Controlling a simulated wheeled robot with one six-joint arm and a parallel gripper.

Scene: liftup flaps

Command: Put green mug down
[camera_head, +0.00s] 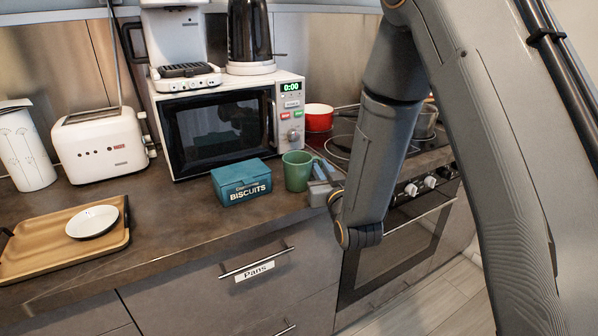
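The green mug (297,171) is upright near the front edge of the dark counter (190,215), just right of the teal biscuit box. I cannot tell whether its base touches the counter. My gripper (321,178) is at the mug's right side, where the handle would be. My arm link hides part of the gripper. The fingers are small and partly covered, so I cannot see whether they are shut on the mug or only beside it.
The teal biscuit box (241,182) is close to the mug's left. Behind stands a white microwave (228,125). A wooden tray (40,255) holds a white dish (92,221). The counter between tray and box is clear.

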